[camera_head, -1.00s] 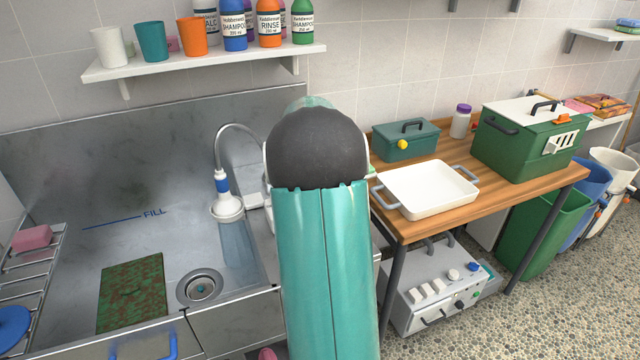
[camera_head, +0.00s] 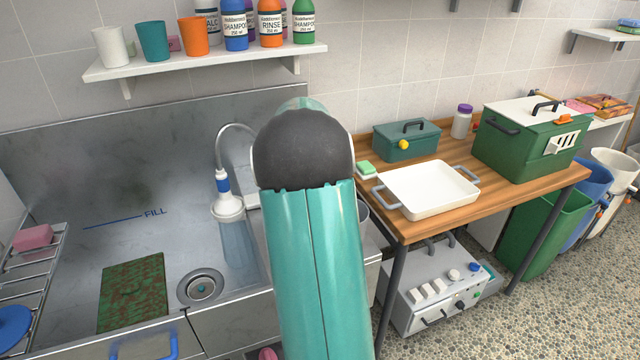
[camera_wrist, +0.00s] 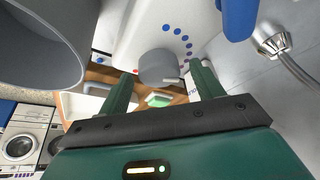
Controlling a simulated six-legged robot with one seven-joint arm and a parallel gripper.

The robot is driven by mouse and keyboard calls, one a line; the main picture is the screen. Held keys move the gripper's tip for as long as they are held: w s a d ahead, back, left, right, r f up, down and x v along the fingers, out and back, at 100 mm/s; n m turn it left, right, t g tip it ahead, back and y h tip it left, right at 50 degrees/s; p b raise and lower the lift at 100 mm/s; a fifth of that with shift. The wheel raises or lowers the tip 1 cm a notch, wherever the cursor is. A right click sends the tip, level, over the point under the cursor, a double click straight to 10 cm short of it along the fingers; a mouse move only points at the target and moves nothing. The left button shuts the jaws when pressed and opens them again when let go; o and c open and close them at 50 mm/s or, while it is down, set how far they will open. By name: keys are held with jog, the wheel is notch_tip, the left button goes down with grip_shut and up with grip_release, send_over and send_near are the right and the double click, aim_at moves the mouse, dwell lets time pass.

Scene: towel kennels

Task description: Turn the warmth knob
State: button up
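The grey round warmth knob (camera_wrist: 158,67) shows in the wrist view on a white panel (camera_wrist: 128,28), with an arc of blue dots beside it and a red dot at its lower left. My gripper (camera_wrist: 163,80) is open. Its two green fingers stand apart, one on each side of the knob in the picture, with no visible contact. I cannot tell whether the fingertips reach around the knob or stop short of it. In the head view, my arm hides the knob and my gripper.
A metal fitting with a hose (camera_wrist: 272,40) and a blue part (camera_wrist: 237,16) are close on the right. A grey round vessel (camera_wrist: 40,45) is close on the left. In the head view, a steel sink (camera_head: 80,250) lies left and a wooden table (camera_head: 420,232) right.

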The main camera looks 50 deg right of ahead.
jog(key=v, duration=1.4)
jog(key=shift+s, duration=0.1)
jog(key=s+a+r+n+t+y, duration=0.15)
jog(key=a+n, duration=0.25)
jog(key=a, duration=0.9)
jog(key=a+r+n+t+y, duration=0.1)
jog(key=a+r+n+t, duration=0.15)
jog(key=a, duration=0.95)
jog(key=s+a+f+n+y, duration=0.1)
jog(key=s+a+n, duration=0.3)
jog(key=a, duration=0.5)
jog(key=s+a+f+n, duration=0.4)
jog(key=s+a, duration=0.3)
jog(key=a, duration=0.1)
jog(key=shift+s+a+n+t+y, duration=0.15)
jog(key=shift+a+n+t+y, duration=0.15)
jog(key=shift+a+n+y, duration=0.1)
